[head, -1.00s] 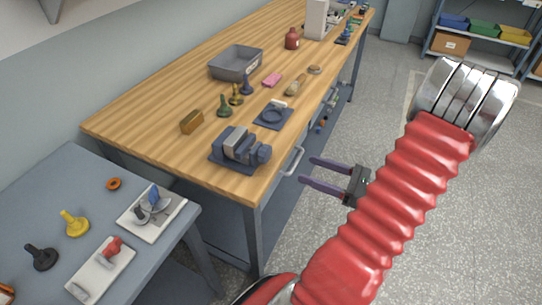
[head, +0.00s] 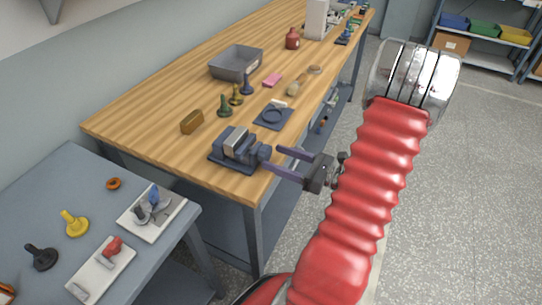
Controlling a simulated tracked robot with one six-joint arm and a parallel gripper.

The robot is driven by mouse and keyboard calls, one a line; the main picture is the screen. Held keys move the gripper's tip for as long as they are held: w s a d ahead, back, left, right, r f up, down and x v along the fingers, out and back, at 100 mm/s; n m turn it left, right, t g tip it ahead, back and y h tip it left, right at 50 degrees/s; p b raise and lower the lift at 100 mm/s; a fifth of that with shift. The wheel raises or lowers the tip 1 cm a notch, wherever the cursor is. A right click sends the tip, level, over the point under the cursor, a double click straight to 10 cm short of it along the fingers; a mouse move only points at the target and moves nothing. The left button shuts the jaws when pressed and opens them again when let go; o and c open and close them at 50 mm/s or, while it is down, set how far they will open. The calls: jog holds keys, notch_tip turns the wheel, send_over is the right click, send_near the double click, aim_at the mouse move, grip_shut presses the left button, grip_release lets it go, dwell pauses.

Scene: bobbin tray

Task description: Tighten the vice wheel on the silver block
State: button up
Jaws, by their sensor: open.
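The vice (head: 232,160) sits on a dark base plate at the near end of the wooden bench. Its wheel (head: 265,153) is dark blue-grey and faces right, toward my gripper. The silver block (head: 239,136) shows as a light piece between the vice jaws. My gripper (head: 275,161) is open, with its two dark purple fingers pointing left at the wheel. The fingertips are at or very near the wheel, one on its upper side and one on its lower side. I cannot tell whether they touch it.
A lower grey table (head: 85,200) at left carries two white plates with clamps. Open floor (head: 440,200) lies to the right.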

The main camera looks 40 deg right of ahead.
jog(key=shift+x, duration=1.4)
jog(key=shift+c, duration=0.3)
jog(key=c, duration=1)
